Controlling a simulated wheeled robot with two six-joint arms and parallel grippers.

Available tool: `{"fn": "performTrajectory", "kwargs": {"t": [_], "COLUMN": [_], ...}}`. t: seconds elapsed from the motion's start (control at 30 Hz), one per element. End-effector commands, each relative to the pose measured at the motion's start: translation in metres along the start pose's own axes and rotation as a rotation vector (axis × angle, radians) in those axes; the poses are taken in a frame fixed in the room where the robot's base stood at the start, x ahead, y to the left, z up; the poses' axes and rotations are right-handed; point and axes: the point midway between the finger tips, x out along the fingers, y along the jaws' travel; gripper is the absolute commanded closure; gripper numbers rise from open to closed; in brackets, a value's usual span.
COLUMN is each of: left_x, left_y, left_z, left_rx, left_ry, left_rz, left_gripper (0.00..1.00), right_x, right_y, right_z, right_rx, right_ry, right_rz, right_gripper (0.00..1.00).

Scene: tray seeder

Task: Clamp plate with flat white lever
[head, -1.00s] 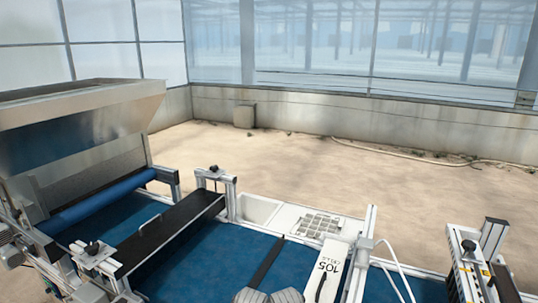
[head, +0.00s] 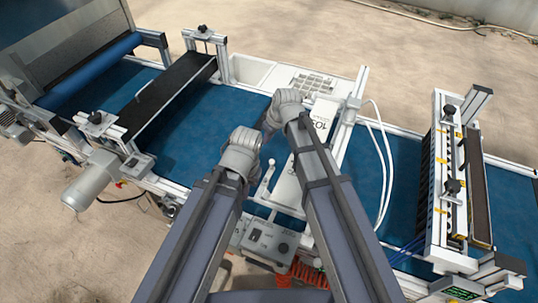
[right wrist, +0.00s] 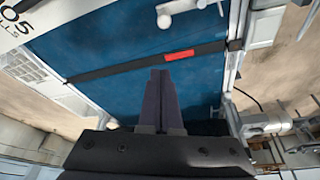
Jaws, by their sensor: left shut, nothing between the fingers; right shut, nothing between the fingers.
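The white plate (head: 322,112) marked 105 lies across the blue belt, partly hidden behind my right arm. Its corner also shows at the upper left of the right wrist view (right wrist: 22,22). A white lever with a ball end (head: 268,172) stands between my forearms in the head view. A white ball-ended handle (right wrist: 180,8) shows at the top of the right wrist view. My left gripper (head: 245,142) is over the belt, left of the plate. My right gripper (head: 284,104) is beside the plate's left edge. Its fingers (right wrist: 160,76) are together and empty above the belt.
A black strap (right wrist: 140,62) with a red label crosses the belt. A black crossbar (head: 165,95) spans it at left, and a yellow-marked unit (head: 448,180) stands at right. White tubes (head: 383,150) loop right of the plate. A control box (head: 262,238) sits at the near edge.

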Motion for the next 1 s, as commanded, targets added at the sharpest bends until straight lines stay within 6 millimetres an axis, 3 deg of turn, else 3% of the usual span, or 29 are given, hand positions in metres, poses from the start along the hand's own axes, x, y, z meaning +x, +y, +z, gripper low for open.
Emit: {"fn": "performTrajectory", "kwargs": {"t": [0.27,0.47,1.0], "left_x": [0.003,0.015,0.087], "left_y": [0.0,0.001,0.008], "left_z": [0.0,-0.001,-0.005], "left_rx": [0.0,0.002,0.001], "left_ry": [0.0,0.0,0.0], "left_rz": [0.0,0.0,-0.001], "left_gripper": [1.0,1.0,1.0], "right_x": [0.003,0.016,0.092], "right_y": [-0.001,0.0,0.0], "right_z": [0.001,0.002,0.003], "right_rx": [0.001,0.002,0.002], "right_ry": [-0.002,-0.002,-0.003], "right_rz": [0.0,0.0,0.0], "right_gripper": [1.0,1.0,1.0]}}
